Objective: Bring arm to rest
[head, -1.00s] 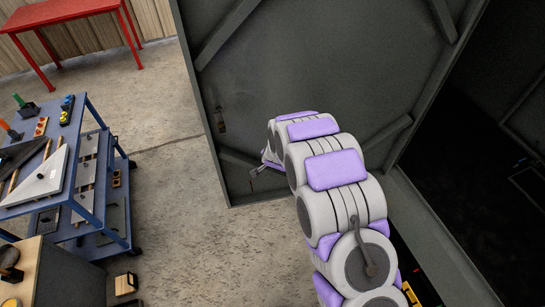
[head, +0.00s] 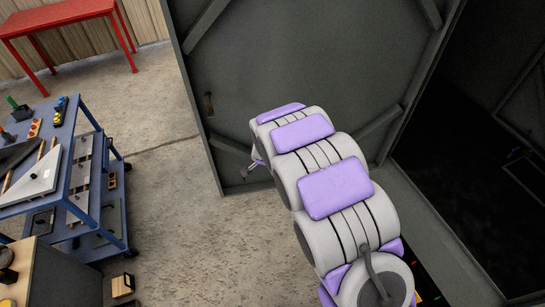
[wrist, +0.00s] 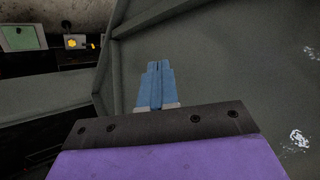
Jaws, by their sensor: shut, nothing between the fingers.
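My gripper shows in the wrist view (wrist: 158,68) as two blue fingers with their tips together, shut and empty. Behind the fingers is the dark grey enclosure door panel (wrist: 235,65); I cannot tell the gap between them. In the head view my grey and purple arm is bent and raised in front of the open door (head: 290,60). A small part of the arm's end (head: 257,160) shows at its left side near the door's lower part. The fingertips are mostly hidden there by the arm.
A blue cart (head: 85,205) with tools and parts stands at the left. A red table (head: 62,17) is at the back left. The dark enclosure opening (head: 465,150) is at the right. Concrete floor (head: 165,200) between cart and door is clear.

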